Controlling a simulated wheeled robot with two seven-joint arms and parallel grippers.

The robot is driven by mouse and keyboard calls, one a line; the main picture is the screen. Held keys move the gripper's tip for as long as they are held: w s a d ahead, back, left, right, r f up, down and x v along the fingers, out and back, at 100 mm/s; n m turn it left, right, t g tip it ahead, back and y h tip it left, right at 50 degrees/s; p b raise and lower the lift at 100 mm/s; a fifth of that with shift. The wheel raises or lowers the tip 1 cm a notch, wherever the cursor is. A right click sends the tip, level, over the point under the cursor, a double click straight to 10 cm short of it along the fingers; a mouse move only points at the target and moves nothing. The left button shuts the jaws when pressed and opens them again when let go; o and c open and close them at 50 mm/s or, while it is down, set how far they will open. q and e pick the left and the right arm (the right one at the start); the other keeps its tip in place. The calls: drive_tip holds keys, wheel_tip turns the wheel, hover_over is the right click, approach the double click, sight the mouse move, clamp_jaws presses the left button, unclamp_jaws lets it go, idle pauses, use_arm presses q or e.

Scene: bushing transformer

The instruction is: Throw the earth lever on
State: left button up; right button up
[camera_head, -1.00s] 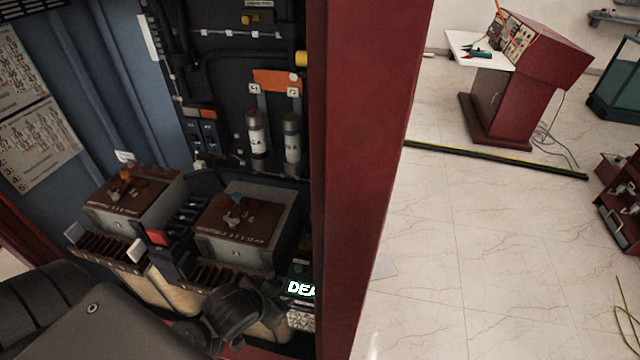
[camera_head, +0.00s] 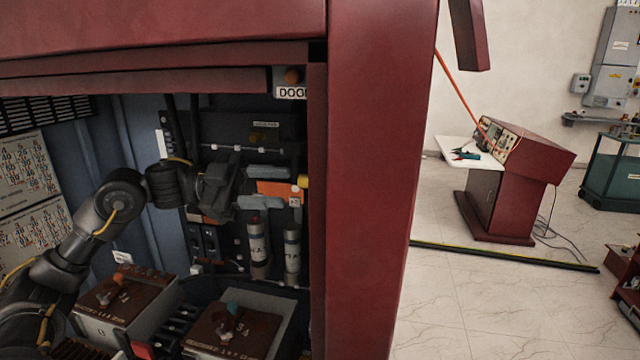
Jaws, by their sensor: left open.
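My left gripper (camera_head: 285,187) is inside the red cabinet, its two blue-grey fingers spread apart, one above the other. Nothing shows held between them. The fingers point right, in front of or close to the orange plate (camera_head: 275,188) on the back panel; I cannot tell whether they touch it. A yellow part (camera_head: 303,181), partly hidden by the cabinet's post, shows just right of the fingertips. No part is readable as the earth lever, so I cannot tell which it is. My right gripper is not in view.
The cabinet's red front post (camera_head: 370,180) stands close on the right of the opening. Two grey cylinders (camera_head: 258,248) hang below the gripper. Brown-topped boxes (camera_head: 128,300) fill the cabinet's floor. A red console (camera_head: 500,190) stands across the open tiled floor.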

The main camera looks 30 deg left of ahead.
sight(321, 189)
use_arm(q)
drive_tip(key=shift+m+g, duration=0.4)
drive_tip(key=shift+g, duration=0.4)
drive_tip(key=d+r+p, duration=0.1)
drive_tip(key=d, duration=0.1)
drive_tip(key=d+p, duration=0.2)
drive_tip(key=d, duration=0.1)
drive_tip(key=d+r+p, duration=0.1)
drive_tip(key=d+p, duration=0.1)
drive_tip(key=d, duration=0.1)
drive_tip(key=shift+d+r, duration=0.2)
drive_tip(key=shift+r, duration=0.15)
drive_tip(key=shift+w+d+f, duration=0.15)
drive_tip(key=shift+d, duration=0.35)
clamp_jaws()
